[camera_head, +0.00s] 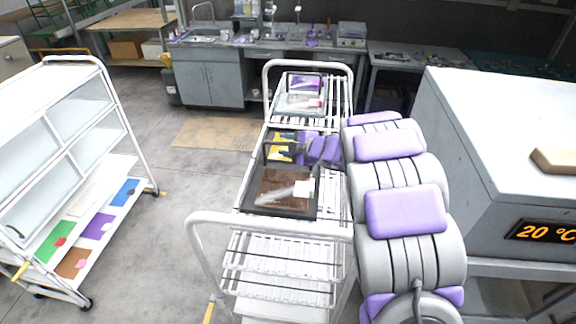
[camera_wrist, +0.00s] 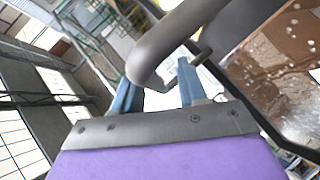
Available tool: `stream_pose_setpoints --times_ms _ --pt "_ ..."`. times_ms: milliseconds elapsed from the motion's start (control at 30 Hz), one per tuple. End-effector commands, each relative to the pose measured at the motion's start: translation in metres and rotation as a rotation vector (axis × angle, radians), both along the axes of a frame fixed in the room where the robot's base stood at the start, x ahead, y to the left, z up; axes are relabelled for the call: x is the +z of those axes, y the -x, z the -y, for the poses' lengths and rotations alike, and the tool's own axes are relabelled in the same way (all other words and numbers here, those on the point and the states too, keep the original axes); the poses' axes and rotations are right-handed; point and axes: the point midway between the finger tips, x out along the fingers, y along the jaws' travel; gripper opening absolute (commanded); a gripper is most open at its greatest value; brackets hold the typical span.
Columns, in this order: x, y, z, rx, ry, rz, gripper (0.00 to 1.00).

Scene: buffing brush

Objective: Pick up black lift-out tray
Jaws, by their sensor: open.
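The black lift-out tray (camera_head: 310,209) sits on the top of a white wire cart, with a dark handle at its far side and brown and white contents inside. Its dark rounded handle (camera_wrist: 180,42) crosses in front of my gripper in the wrist view. The tray's brown interior (camera_wrist: 275,75) shows at the right there. My gripper (camera_wrist: 156,76) has two blue-grey fingers set apart, with part of the handle at or between the fingertips. I cannot tell whether they touch it. In the head view my purple and grey gripper (camera_head: 297,150) is at the tray's far end, by the handle.
The white cart (camera_head: 270,229) has a raised push bar at the near end. Beyond the tray lie yellow items (camera_head: 280,150) and a lighter tray with a purple box (camera_head: 305,84). A large pale cabinet (camera_head: 500,130) stands right; a white shelf rack (camera_head: 65,170) stands left.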

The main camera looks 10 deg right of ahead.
Motion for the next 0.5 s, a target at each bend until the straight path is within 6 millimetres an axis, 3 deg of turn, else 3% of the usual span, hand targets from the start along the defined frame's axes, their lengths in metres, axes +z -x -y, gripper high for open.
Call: stream_pose_setpoints --times_ms 100,500 --pt "0.0003 0.0001 0.0024 -0.001 -0.001 0.0 0.41" --pt "0.0 -0.0003 0.0044 -0.002 -0.003 0.0 0.02"
